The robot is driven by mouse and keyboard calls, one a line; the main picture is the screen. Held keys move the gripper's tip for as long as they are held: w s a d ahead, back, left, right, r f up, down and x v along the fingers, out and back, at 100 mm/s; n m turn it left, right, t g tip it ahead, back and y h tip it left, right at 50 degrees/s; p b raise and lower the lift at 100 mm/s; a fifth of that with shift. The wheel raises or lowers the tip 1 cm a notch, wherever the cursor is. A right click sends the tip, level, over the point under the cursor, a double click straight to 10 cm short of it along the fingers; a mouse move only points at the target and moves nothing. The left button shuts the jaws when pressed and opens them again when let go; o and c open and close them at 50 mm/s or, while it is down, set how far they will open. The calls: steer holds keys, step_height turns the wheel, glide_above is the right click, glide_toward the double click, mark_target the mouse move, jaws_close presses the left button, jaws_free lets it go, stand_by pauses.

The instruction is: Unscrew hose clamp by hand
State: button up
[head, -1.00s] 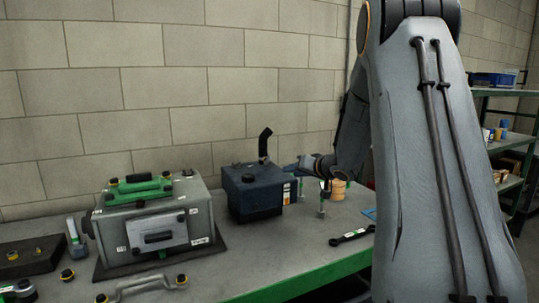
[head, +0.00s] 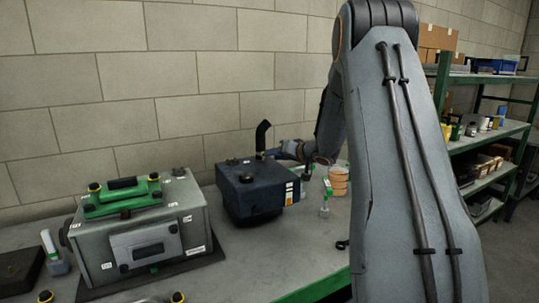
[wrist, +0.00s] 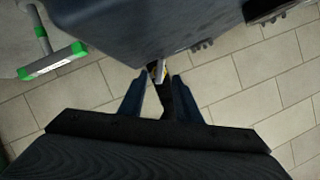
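The dark blue tank (head: 231,189) stands on the bench, with a bent black hose (head: 263,134) rising from its top. In the wrist view the hose (wrist: 165,92) lies between the fingers of my gripper (wrist: 160,84), with a visible gap beside it. My gripper (head: 277,153) is open, reaching in from the right above the tank, close to the hose's lower part. A small bright metal piece (wrist: 161,70), possibly the hose clamp, shows near the fingertips. I cannot make out the clamp's screw, and the hose's foot is mostly hidden in the head view.
A grey box (head: 195,222) with a green part (head: 122,196) on top stands left of the tank. A green-and-metal tool (head: 324,198) and an orange stack (head: 339,180) stand to the right. The wall (head: 150,110) is close behind; shelves (head: 490,140) stand at far right.

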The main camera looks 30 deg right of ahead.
steer(key=shift+p+x, duration=0.35)
steer(key=shift+x, duration=1.45)
jaws_close()
